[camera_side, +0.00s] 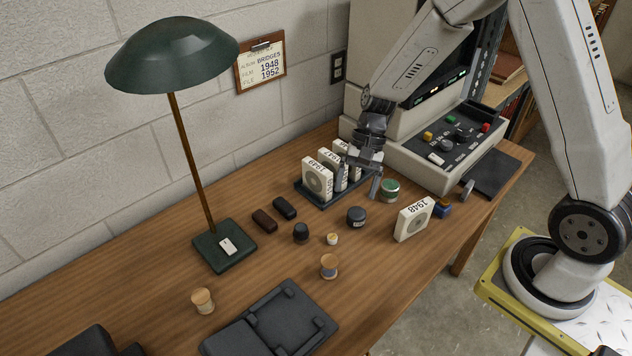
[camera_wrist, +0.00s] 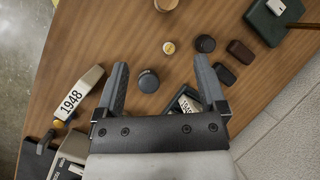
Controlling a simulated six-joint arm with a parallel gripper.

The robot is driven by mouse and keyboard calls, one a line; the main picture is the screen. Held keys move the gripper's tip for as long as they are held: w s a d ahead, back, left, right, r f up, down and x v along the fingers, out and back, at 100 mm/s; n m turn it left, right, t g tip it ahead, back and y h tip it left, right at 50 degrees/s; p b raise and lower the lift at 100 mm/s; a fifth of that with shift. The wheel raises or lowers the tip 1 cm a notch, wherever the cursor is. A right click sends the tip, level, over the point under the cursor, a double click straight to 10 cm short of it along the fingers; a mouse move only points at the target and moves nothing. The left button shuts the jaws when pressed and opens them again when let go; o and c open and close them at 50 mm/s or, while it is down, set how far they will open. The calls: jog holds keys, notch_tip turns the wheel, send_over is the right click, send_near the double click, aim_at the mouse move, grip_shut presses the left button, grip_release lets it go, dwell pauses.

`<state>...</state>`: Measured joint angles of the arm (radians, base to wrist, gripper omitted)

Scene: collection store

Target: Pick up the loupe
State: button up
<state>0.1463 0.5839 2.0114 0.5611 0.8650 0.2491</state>
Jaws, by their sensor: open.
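A small black, tapered, round piece that looks like the loupe (camera_side: 301,233) stands upright on the wooden table, left of a round dark tin. It also shows in the wrist view as a dark round shape (camera_wrist: 205,44), beyond the tip of the right-hand finger. My gripper (camera_side: 358,183) is open and empty, above the table by the tray of film boxes, to the right of and behind the loupe. In the wrist view my gripper (camera_wrist: 161,68) has its fingers wide apart, with the dark tin (camera_wrist: 149,81) showing between them.
The tray (camera_side: 322,202) of upright boxes, a green-lidded tin (camera_side: 390,189) and a "1948" box (camera_side: 413,219) stand near my gripper. Two dark cases (camera_side: 265,221), a small pale-topped pot (camera_side: 332,239) and spools (camera_side: 329,266) surround the loupe. The lamp (camera_side: 225,246) stands left.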

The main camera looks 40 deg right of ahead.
jog(key=w+f+m+t+y, duration=0.1)
jog(key=w+f+m+y, duration=0.5)
jog(key=w+m+y, duration=0.2)
jog(key=shift+w+a+f+t+y, duration=0.15)
jog(key=shift+w+f+t+y, duration=0.15)
jog(key=shift+w, duration=0.8)
send_near(300, 227)
jog(key=shift+a+f, duration=0.85)
jog(key=shift+a, duration=0.35)
jog(key=shift+a+f, duration=0.2)
jog(key=shift+a, duration=0.35)
jog(key=shift+x, duration=3.15)
jog(key=shift+s, duration=0.1)
